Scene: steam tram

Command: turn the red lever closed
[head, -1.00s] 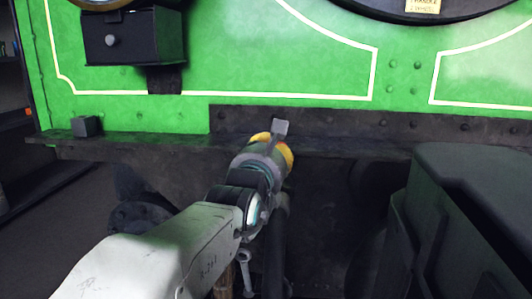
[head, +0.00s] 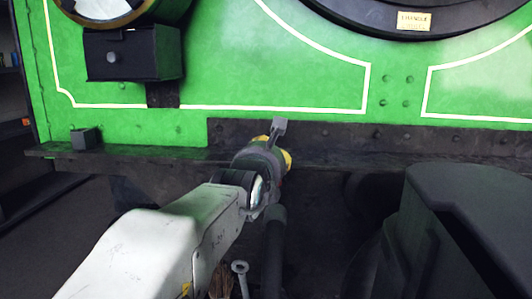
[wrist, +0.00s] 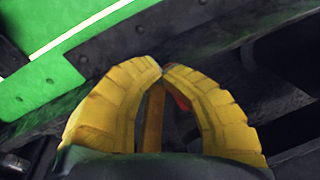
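My gripper (head: 274,154) has yellow fingers and is in front of the dark beam below the green front of the tram. In the wrist view the two yellow fingers (wrist: 162,70) arch inward and their tips meet or nearly meet. A small red piece (wrist: 180,99) shows between them, against the inner side of the right finger. It may be part of the red lever, but most of it is hidden. I cannot tell whether the fingers touch it. A brownish-orange strip (wrist: 153,118) also shows between the fingers. No red lever is clearly visible in the head view.
A dark ledge (head: 135,153) runs under the green panel (head: 230,60). A black box (head: 132,54) is on the panel at upper left, and a small dark block (head: 84,138) on the ledge. A large dark casing (head: 470,220) fills the lower right.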

